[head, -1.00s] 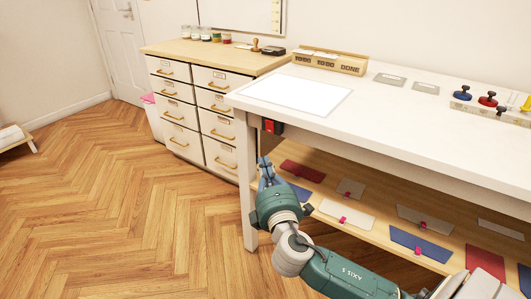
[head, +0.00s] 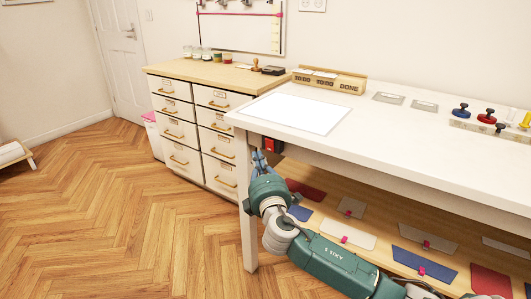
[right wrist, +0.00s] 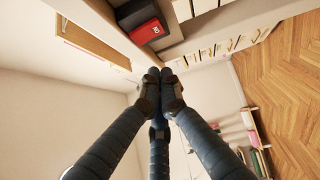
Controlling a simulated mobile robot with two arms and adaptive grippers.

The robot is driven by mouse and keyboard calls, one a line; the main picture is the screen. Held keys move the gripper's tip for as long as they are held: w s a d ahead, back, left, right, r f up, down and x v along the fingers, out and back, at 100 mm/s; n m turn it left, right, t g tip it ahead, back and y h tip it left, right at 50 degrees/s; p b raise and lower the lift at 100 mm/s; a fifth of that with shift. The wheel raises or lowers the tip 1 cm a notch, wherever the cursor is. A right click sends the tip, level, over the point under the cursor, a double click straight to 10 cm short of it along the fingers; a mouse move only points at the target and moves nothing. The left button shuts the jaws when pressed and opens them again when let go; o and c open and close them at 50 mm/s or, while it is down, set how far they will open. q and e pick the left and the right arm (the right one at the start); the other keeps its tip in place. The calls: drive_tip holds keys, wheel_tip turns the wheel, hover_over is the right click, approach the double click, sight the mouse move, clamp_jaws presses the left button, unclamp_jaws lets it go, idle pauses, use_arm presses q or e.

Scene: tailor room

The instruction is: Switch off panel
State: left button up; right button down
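The white panel (head: 294,113) lies on the left end of the white table, its surface bright and plain. A red switch in a black housing (head: 271,145) is mounted under the table's front edge near the left corner. It also shows at the top of the right wrist view (right wrist: 148,31). My right gripper (head: 259,160) is just below and left of the switch, pointing up. In the right wrist view its fingertips (right wrist: 160,76) are drawn together with nothing between them, apart from the switch. My left gripper is not in view.
The table leg (head: 249,230) stands close beside my right gripper. A lower shelf (head: 375,238) holds several coloured folders. A drawer cabinet (head: 200,120) stands to the left behind the table. The wooden floor (head: 110,210) at left is clear.

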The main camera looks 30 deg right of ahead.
sight(269, 145)
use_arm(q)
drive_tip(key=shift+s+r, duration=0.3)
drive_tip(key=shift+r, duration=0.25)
use_arm(e)
drive_tip(key=d, duration=0.1)
drive_tip(key=w+d, duration=0.2)
drive_tip(key=d, duration=0.1)
drive_tip(key=shift+r, duration=0.3)
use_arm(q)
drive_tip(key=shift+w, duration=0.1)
